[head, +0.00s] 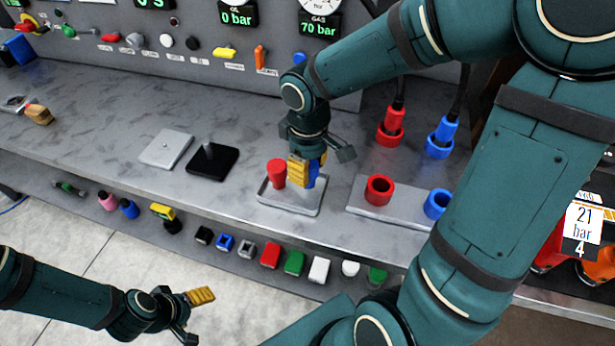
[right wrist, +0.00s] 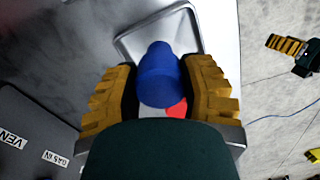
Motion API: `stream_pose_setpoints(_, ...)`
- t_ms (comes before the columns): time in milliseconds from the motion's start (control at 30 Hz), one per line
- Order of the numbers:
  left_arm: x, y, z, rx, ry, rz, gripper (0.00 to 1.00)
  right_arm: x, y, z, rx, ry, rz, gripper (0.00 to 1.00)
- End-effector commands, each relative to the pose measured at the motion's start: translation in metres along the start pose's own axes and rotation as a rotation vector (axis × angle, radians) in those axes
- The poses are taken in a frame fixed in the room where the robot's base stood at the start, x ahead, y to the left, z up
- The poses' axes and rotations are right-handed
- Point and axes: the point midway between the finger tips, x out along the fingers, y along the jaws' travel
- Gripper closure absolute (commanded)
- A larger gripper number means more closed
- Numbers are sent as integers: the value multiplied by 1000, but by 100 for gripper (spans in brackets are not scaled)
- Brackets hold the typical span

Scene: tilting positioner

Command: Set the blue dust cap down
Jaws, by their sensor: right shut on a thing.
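The blue dust cap (right wrist: 158,75) is between the yellow fingers of my right gripper (right wrist: 160,92), which is shut on it. In the head view the blue cap (head: 313,174) shows partly behind the fingers of my right gripper (head: 305,172), low over a light grey tray (head: 290,207). I cannot tell whether the cap touches the tray. A red dust cap (head: 277,174) stands in the same tray, just left of the gripper. My left gripper (head: 196,312) is at the lower left, off the bench; its finger opening is not clear.
A red socket (head: 379,190) and a blue socket (head: 437,204) stand on a plate to the right. Red (head: 391,125) and blue (head: 440,138) cable plugs stand behind them. A black plate with a post (head: 212,162) and a grey plate (head: 166,149) lie left. The bench's left part is largely clear.

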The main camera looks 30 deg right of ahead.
Motion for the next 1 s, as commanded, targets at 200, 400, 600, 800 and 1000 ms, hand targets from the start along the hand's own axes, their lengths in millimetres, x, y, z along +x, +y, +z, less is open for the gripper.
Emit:
stream_pose_setpoints(200, 11, -4, -1, 0, 5, 0, 30, 30, 0, 0, 0, -2, -1, 93)
stream_pose_setpoints(400, 9, -4, -1, 0, 5, 0, 30, 28, 0, 0, 1, 0, -1, 93)
stream_pose_setpoints(600, 12, -5, -2, 0, 7, -1, 30, 32, 0, 0, 0, -1, -1, 45)
stream_pose_setpoints(800, 12, -4, -2, 0, 7, 0, 30, 32, 0, 0, 0, -1, -1, 29)
stream_pose_setpoints(1000, 10, -4, -2, 0, 6, 0, 30, 30, 0, 0, 0, -1, -1, 29)
